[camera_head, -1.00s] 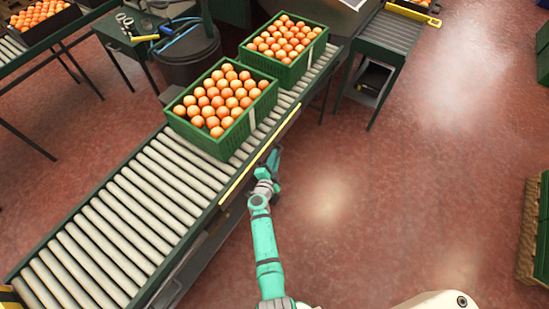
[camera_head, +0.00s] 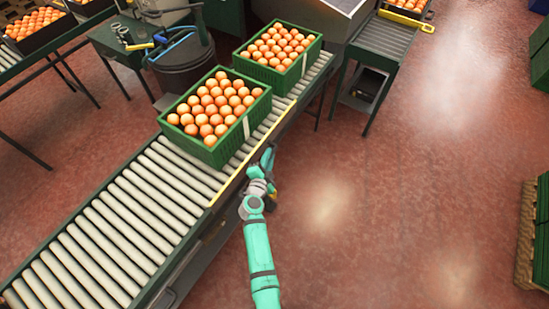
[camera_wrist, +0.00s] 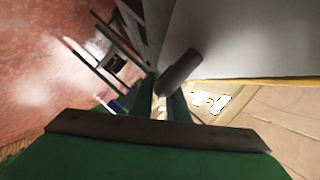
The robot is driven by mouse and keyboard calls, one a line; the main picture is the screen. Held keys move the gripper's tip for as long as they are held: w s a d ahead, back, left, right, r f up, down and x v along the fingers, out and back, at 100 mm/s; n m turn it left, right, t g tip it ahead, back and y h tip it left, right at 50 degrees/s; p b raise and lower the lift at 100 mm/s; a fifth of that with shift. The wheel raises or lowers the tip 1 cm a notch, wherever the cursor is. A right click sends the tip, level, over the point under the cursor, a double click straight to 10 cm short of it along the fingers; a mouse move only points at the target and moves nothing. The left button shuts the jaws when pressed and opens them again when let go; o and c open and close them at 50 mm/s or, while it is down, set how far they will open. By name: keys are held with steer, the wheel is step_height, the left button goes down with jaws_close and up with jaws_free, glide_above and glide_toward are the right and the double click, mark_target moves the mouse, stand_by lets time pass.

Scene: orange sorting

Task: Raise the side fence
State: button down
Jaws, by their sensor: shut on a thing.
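The side fence shows in the head view as a yellow-edged bar (camera_head: 231,182) along the near right side of the roller conveyor, beside the crates. In the wrist view it appears to be the large grey panel (camera_wrist: 245,40) with a yellow edge. My gripper (camera_head: 268,158) is at the fence's outer side, near the middle of its length. In the wrist view, my gripper (camera_wrist: 161,97) is shut on a dark grey cylindrical handle (camera_wrist: 181,72) next to the panel. The handle's joint to the fence is hidden. The fence's exact height against the rollers is hard to tell.
Two green crates of oranges, a nearer one (camera_head: 236,142) and a farther one (camera_head: 308,57), stand on the conveyor (camera_head: 120,217). A dark bin (camera_head: 185,68) and a tool table (camera_head: 112,45) are behind it.

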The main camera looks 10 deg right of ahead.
steer(key=shift+r, duration=0.3)
steer(key=c, duration=1.7)
jaws_free()
steer(key=shift+s+a, duration=0.1)
steer(key=shift+s, duration=0.05)
steer(key=v, duration=1)
steer(key=shift+s+a, duration=0.1)
steer(key=shift+s, duration=0.1)
steer(key=s+a+r+n+y, duration=0.1)
steer(key=s+r+n, duration=0.4)
steer(key=s, duration=0.7)
steer(key=s+a+r+n+y, duration=0.2)
steer(key=s+r+n, duration=0.3)
steer(key=s, duration=0.8)
steer(key=s+a+r+n+t+y, duration=0.1)
steer(key=s+r+n+y, duration=0.2)
steer(key=s, duration=1)
steer(key=shift+a+r+n, duration=0.2)
steer(key=shift+r+n, duration=1.35)
steer(key=shift+n, duration=0.05)
